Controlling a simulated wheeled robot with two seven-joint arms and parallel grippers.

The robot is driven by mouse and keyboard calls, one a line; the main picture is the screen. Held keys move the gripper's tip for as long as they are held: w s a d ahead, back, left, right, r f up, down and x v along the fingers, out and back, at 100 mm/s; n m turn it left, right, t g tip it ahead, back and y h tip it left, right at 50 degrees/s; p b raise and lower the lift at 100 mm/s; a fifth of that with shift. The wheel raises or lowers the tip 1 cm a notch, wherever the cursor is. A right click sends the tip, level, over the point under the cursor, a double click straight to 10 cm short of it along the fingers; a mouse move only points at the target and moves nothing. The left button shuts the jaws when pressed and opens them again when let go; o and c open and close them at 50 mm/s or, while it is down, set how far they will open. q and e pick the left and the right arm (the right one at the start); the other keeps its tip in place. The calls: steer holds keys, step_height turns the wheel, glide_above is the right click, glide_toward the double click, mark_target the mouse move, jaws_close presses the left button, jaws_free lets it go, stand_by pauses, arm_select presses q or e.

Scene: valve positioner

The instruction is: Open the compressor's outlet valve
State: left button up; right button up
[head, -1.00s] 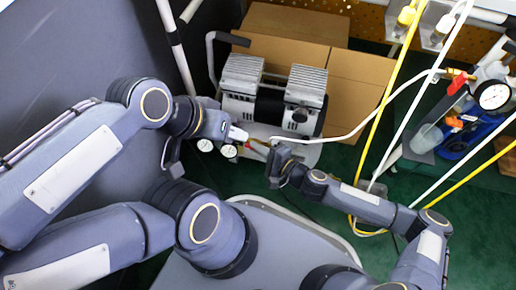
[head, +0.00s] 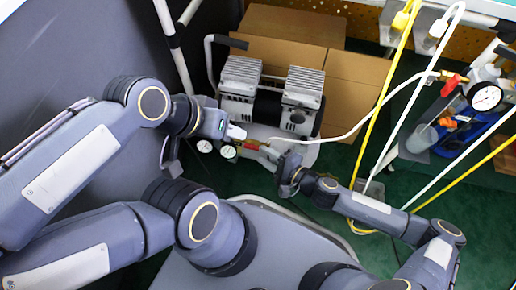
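The compressor (head: 300,118) stands on the floor in front of cardboard boxes, with two finned grey heads. Two round gauges, one (head: 204,146) and another (head: 228,152), show at its front left. A small red and brass outlet valve (head: 252,144) sits just right of them, with the white hose running off to the right. My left gripper (head: 237,133) has its pale fingertips at the left of the valve; its finger gap is too small to judge. My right gripper (head: 272,154) is at the valve's right, near the hose end; its fingers are mostly hidden.
Cardboard boxes (head: 357,85) stand behind the compressor. A white hose (head: 390,97) crosses to a gauge (head: 485,97) with a red-handled valve at the right. Yellow and white hoses hang down on the right, close to my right arm. Green floor shows between.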

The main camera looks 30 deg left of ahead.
steer(key=shift+p+v, duration=0.3)
steer(key=shift+v, duration=1.4)
steer(key=shift+d, duration=0.1)
steer(key=d+r+n+g+h+p, duration=0.1)
steer(key=d+r+n+g+h, duration=0.2)
steer(key=d, duration=0.8)
steer(key=d+r+n+h, duration=0.3)
steer(key=d+n+h, duration=0.2)
steer(key=d, duration=0.6)
steer(key=s+d+r+t+h, duration=0.1)
steer(key=d+r+t+h, duration=0.15)
steer(key=d+r, duration=0.75)
steer(key=s+d+r+m+t, duration=0.1)
steer(key=s+r+t, duration=0.1)
steer(key=s+r, duration=0.3)
steer(key=s+r+m+t, duration=0.1)
steer(key=s+r, duration=0.3)
steer(key=r, duration=0.4)
step_height(320, 180, up, 38)
steer(key=p, duration=3.9)
steer(key=shift+w+h, duration=0.2)
steer(key=shift+h, duration=0.25)
